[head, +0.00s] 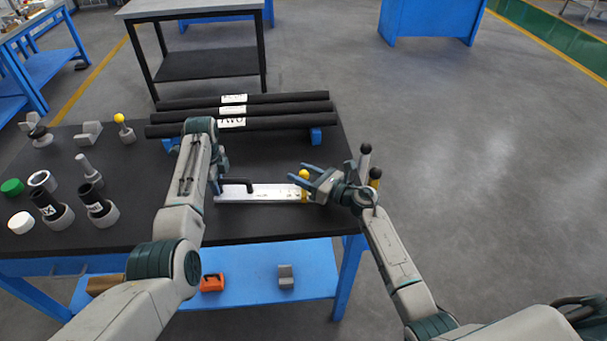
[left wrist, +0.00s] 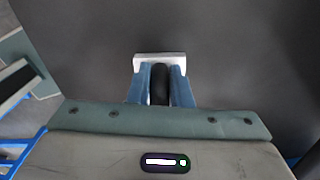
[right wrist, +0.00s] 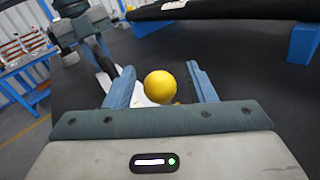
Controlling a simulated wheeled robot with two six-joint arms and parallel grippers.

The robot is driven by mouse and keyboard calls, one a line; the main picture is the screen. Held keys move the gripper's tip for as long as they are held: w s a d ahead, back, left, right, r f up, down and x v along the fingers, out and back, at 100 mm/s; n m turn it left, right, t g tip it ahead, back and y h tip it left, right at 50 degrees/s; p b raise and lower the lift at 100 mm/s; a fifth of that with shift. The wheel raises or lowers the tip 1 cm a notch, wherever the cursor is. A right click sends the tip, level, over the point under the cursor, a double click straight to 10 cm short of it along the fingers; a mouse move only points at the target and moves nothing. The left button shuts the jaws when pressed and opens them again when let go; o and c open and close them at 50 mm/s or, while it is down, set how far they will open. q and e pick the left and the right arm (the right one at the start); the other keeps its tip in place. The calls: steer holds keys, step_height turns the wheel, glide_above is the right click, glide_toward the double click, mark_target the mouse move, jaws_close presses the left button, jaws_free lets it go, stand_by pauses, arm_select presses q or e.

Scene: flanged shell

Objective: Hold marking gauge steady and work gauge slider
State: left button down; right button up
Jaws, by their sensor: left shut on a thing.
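The marking gauge is a silver-white bar (head: 265,196) lying flat near the front edge of the black table. A black handle (head: 238,183) rises from its left part. My left gripper (head: 217,187) is shut on this handle; the left wrist view shows the handle (left wrist: 160,84) between the fingers (left wrist: 160,90). The gauge slider, topped by a yellow ball knob (head: 304,174), stands at the bar's right part. My right gripper (head: 298,177) is open at the knob. In the right wrist view the knob (right wrist: 160,86) sits between the spread fingers (right wrist: 162,85), with gaps on both sides.
Black rolls with white labels (head: 232,110) lie on blue supports behind the gauge. Several small parts and holders (head: 97,206) stand on the table's left. Two knobbed posts (head: 365,160) show beside my right wrist. The black table top (head: 285,160) between gauge and rolls is clear.

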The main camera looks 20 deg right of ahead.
steer(key=shift+s+d, duration=0.1)
steer(key=v, duration=1.1)
steer(key=shift+s+d, duration=0.25)
steer(key=shift+s, duration=0.1)
arm_select(q)
steer(key=c, duration=1.2)
jaws_free()
steer(key=shift+c, duration=0.2)
arm_select(e)
steer(key=shift+w, duration=0.1)
